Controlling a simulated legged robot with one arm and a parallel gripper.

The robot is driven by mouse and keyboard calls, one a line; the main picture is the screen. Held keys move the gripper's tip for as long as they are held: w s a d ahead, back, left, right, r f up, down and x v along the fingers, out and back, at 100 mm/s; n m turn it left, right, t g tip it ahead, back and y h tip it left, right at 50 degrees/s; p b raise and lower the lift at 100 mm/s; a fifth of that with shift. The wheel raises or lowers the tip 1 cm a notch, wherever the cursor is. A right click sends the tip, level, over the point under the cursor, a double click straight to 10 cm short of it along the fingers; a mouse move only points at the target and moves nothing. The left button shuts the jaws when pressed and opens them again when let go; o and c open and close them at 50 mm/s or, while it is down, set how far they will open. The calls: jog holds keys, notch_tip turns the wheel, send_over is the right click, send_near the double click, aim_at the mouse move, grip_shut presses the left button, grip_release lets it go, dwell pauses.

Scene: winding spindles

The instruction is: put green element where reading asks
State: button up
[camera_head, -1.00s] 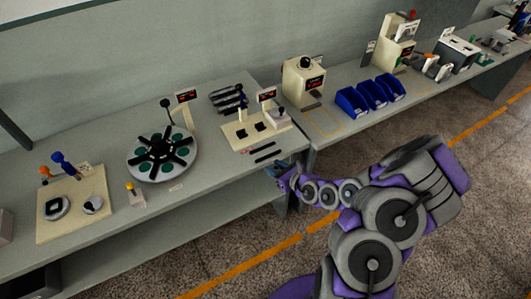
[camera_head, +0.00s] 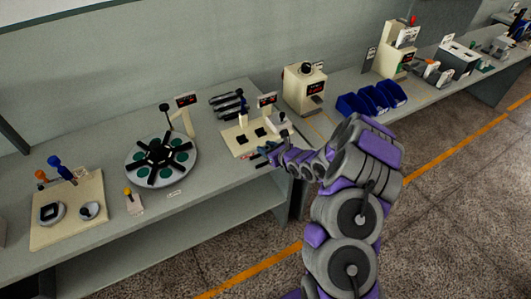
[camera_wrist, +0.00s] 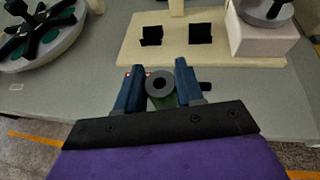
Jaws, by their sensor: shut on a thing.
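My gripper (camera_wrist: 159,70) is shut on a round element (camera_wrist: 165,102) with a dark ring-shaped end and a dull green body. The held element points end-on towards the wrist camera, so its far end is hidden. In the head view my gripper (camera_head: 264,151) is at the front edge of the bench, by a cream board (camera_head: 236,145). The board carries two black holders (camera_wrist: 151,36) and a lever block (camera_wrist: 268,38). A small red-lit display (camera_head: 267,99) stands behind the board. Its reading is too small to make out.
Left of the board is a round turntable (camera_head: 131,174) with green pads and black arms, and another display (camera_head: 186,100). Dark spindles (camera_head: 228,103) lie behind. A cream machine (camera_head: 303,88) and blue bins (camera_head: 370,101) are to the right.

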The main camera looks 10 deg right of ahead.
jog(key=shift+w+a+f, duration=0.1)
jog(key=shift+w, duration=0.6)
notch_tip(320, 180, down, 4)
jog(key=shift+r+b, duration=0.25)
jog(key=shift+b, duration=0.2)
jog(key=o, duration=1)
jog(key=shift+r, duration=0.1)
jog(key=shift+s, duration=0.15)
